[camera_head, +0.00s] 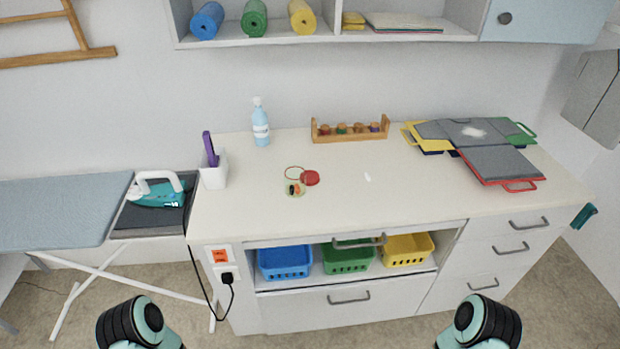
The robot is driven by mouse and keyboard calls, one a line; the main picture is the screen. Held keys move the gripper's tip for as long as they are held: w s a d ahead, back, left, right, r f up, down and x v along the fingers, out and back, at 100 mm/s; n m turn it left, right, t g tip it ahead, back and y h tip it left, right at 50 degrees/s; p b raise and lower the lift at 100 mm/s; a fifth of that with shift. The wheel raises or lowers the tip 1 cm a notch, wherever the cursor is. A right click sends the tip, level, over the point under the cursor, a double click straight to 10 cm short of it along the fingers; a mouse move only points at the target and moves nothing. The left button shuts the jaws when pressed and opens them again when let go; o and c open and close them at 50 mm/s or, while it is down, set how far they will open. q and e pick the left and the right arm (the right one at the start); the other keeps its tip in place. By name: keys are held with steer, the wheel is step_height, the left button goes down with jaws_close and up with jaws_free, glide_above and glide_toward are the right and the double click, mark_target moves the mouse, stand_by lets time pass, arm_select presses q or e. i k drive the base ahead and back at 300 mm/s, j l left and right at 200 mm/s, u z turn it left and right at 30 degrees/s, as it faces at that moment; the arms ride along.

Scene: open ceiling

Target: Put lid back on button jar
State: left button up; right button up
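A small clear jar (295,189) with coloured buttons inside stands on the white counter (400,190), left of its middle. Its rim looks open. A red round lid (310,178) lies on the counter beside the jar, to its right and slightly behind. My two arms come in at the bottom left and bottom right of the head view, far in front of the counter. Only dark rounded arm parts show; the fingers of both grippers are not visible.
An iron (158,190) rests at left. Baskets, including a green one (347,258), sit below. The counter's front middle is clear.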

mark_target(296, 177)
steer(key=i+l, duration=0.1)
steer(key=l, duration=0.85)
steer(key=i+l, duration=0.15)
steer(key=l, duration=0.3)
steer(key=u, duration=1.55)
